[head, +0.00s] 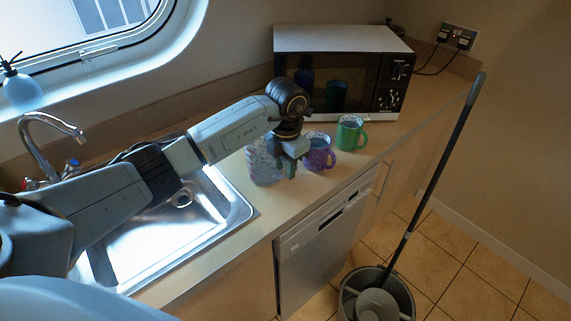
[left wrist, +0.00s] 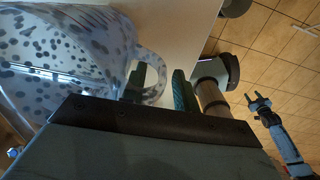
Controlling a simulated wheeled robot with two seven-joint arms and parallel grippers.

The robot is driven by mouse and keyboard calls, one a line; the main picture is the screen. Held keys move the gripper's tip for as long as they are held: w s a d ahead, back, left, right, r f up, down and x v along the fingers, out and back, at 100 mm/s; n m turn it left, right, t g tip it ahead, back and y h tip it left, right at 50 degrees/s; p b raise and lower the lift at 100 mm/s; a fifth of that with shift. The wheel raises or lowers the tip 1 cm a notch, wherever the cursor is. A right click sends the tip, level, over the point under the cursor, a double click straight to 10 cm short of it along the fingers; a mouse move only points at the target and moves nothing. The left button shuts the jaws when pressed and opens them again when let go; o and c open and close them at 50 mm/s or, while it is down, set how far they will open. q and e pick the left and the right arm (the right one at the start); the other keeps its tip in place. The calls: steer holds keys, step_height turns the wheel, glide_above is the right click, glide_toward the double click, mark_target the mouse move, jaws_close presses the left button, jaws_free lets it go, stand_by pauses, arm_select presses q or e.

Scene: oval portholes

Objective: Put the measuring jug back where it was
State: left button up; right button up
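The measuring jug (head: 263,165) is a clear vessel with dark speckles. It is upright at the counter's sink side, just right of the basin. I cannot tell whether its base touches the counter. My left gripper (head: 289,168) is at the jug's handle side. In the left wrist view the jug (left wrist: 65,55) fills the left, and its handle loop passes between the fingers of my left gripper (left wrist: 160,88). One finger is inside the loop, the other outside, with a slim gap beside the handle. My right gripper (left wrist: 259,99) is far off, empty, its fingers apart.
A purple mug (head: 320,153) stands close right of my left gripper, with a green mug (head: 350,133) beyond it. A microwave (head: 345,70) is behind them. The sink (head: 205,215) with its tap (head: 50,130) is left. A mop bucket (head: 376,300) stands on the floor.

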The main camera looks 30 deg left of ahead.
arm_select(q)
steer(key=shift+r, duration=0.15)
steer(key=shift+r, duration=0.3)
step_height(320, 180, up, 12)
steer(key=shift+s+d+f+b, duration=0.15)
steer(key=shift+f+b, duration=0.1)
steer(key=shift+b, duration=0.25)
